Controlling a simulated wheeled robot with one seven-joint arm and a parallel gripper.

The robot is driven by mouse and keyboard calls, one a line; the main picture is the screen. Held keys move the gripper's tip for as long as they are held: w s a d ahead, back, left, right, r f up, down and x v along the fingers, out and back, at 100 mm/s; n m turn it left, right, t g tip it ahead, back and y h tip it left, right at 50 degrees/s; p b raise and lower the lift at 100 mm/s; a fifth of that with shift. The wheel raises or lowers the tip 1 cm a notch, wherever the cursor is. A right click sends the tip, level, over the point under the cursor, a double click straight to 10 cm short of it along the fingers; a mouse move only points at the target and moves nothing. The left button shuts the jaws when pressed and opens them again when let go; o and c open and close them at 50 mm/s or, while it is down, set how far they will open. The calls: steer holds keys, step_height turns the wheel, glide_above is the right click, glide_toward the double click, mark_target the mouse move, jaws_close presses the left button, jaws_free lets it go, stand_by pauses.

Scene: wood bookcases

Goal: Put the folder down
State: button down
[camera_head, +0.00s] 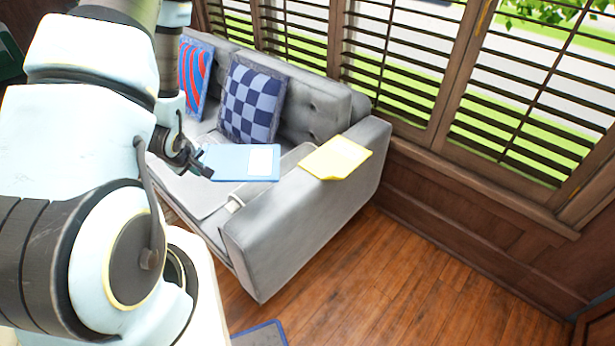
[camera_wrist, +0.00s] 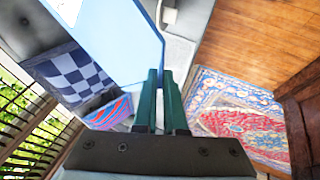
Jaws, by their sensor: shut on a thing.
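A light blue folder (camera_head: 232,160) with a white label is held out level from my gripper (camera_head: 202,166), above the grey sofa's seat. The gripper is shut on the folder's left edge in the head view. In the wrist view, the blue folder (camera_wrist: 112,40) extends from the dark green fingers (camera_wrist: 160,105) towards the top left. A yellow folder (camera_head: 335,158) lies on top of the sofa's near right armrest. The grey sofa (camera_head: 290,225) stands below the windows.
A checkered cushion (camera_head: 252,100) and a red-blue cushion (camera_head: 195,72) lean on the backrest. Wooden floor (camera_head: 400,280) is clear right of the sofa. A patterned rug (camera_wrist: 240,115) lies on the floor.

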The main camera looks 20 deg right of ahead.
mark_target(227, 175)
steer(key=d+n+b, duration=0.1)
steer(key=d, duration=0.1)
steer(key=s+d+f+n+y+b, duration=0.1)
steer(key=d, duration=0.1)
steer(key=s+d+f+n+y+b, duration=0.1)
steer(key=d+n, duration=0.1)
steer(key=shift+s+d, duration=0.15)
steer(key=shift+d, duration=0.2)
steer(key=s+d+f+n+y, duration=0.2)
steer(key=s+d+n, duration=0.3)
steer(key=s+d, duration=0.45)
steer(key=f, duration=0.3)
steer(key=f+p, duration=0.1)
steer(key=f, duration=0.3)
steer(key=w+d+f+p, duration=0.1)
steer(key=f, duration=0.2)
steer(key=shift+w+d+f, duration=0.1)
steer(key=shift+f, duration=0.15)
steer(key=shift+f, duration=0.15)
steer(key=c, duration=1)
jaws_free()
